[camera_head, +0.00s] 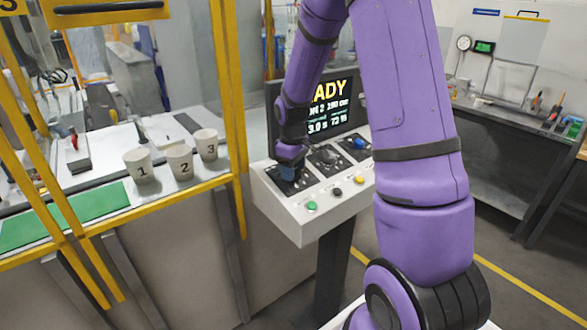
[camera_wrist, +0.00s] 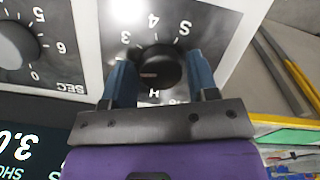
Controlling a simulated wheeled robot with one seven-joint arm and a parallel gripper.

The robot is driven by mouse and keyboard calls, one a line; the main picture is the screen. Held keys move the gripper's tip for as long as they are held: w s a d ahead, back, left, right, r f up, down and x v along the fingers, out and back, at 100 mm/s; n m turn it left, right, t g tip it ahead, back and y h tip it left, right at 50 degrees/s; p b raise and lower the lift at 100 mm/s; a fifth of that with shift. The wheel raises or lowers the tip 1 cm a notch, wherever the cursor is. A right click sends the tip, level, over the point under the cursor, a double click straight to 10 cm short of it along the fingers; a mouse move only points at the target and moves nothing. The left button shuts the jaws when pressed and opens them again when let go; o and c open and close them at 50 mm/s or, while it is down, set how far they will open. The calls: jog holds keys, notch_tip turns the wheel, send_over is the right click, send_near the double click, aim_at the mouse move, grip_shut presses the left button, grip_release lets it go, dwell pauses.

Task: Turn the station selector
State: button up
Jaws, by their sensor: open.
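The station selector is a round black knob (camera_wrist: 160,72) on a dark plate in the wrist view, with a faint reddish mark on its face. Marks S, 4, 3 and H show around it; others are hidden by my fingers. My gripper (camera_wrist: 160,58) is open, with one blue finger on each side of the knob. I cannot tell whether the fingers touch it. In the head view my gripper (camera_head: 289,170) is down at the left plate of the sloped console (camera_head: 290,221) and hides the selector there.
A second knob (camera_wrist: 14,45) marked SEC is beside the selector. The console also has a middle dial (camera_head: 326,155), a blue knob (camera_head: 359,143) and green (camera_head: 312,206), black and yellow buttons. A screen (camera_head: 334,106) stands behind. Cups (camera_head: 139,166) and a yellow frame (camera_head: 231,90) are left.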

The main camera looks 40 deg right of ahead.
jog(key=c, duration=0.6)
jog(key=shift+c, duration=0.2)
jog(key=m+y, duration=0.1)
jog(key=m, duration=0.7)
jog(key=m+y, duration=0.1)
jog(key=m, duration=0.1)
jog(key=shift+s+m+t+y, duration=0.1)
jog(key=shift+m+t+y, duration=0.2)
jog(key=shift+m+t, duration=0.1)
jog(key=m+t, duration=0.1)
jog(key=m, duration=0.5)
jog(key=shift+y, duration=0.4)
jog(key=m+t, duration=0.1)
jog(key=m, duration=0.5)
jog(key=shift+t, duration=0.4)
jog(key=shift+m, duration=0.4)
